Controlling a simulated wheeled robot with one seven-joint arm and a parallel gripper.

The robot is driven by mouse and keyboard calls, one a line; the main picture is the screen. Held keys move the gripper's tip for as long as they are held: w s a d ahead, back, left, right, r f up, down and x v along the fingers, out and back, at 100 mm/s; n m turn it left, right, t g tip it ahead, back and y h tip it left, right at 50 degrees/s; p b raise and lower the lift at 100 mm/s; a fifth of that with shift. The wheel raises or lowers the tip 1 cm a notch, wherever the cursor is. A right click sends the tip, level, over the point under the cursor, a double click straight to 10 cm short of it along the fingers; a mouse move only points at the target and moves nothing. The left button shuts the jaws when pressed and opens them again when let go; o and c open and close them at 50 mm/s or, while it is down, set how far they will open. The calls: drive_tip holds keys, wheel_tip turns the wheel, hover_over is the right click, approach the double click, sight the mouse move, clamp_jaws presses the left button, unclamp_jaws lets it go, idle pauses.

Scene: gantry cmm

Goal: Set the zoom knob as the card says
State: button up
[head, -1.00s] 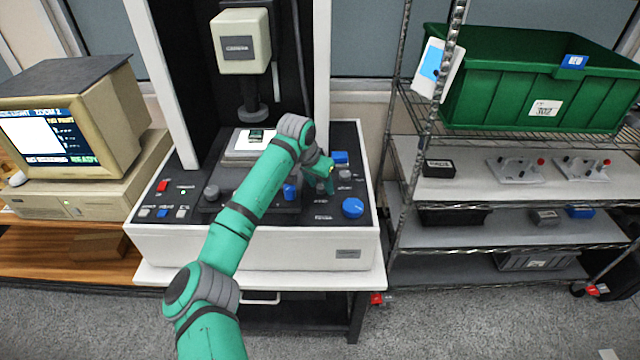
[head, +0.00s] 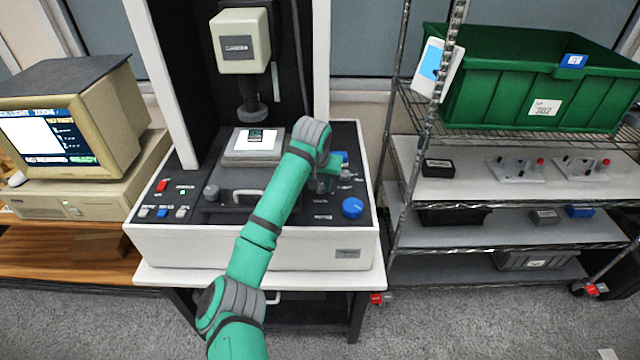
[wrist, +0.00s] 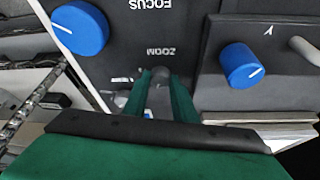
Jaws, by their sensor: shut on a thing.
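My gripper (wrist: 159,84) is shut on a small grey knob (wrist: 158,74) beside the ZOOM label (wrist: 161,51) on the black panel, in the wrist view. The fingers hide most of the knob, and its pointer cannot be read. In the head view the gripper is largely hidden behind my wrist, over the right side of the panel. A white card with a blue patch (head: 432,63) hangs on the rack post; I can read no writing on it.
A large blue knob (wrist: 80,28) sits beside the FOCUS label. Another blue knob (wrist: 240,65) is on the stage side. The monitor (head: 35,135) stands left. The rack with a green bin (head: 485,85) stands right. The camera head (head: 240,42) hangs above the stage.

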drive_tip(key=shift+d+n+y, duration=0.15)
drive_tip(key=shift+n+y, duration=0.65)
drive_tip(key=shift+n, duration=1.4)
drive_tip(key=o, duration=1)
drive_tip(key=shift+o, duration=0.2)
drive_tip(key=v, duration=1)
drive_tip(key=shift+r, duration=0.4)
drive_tip(key=shift+s, duration=0.2)
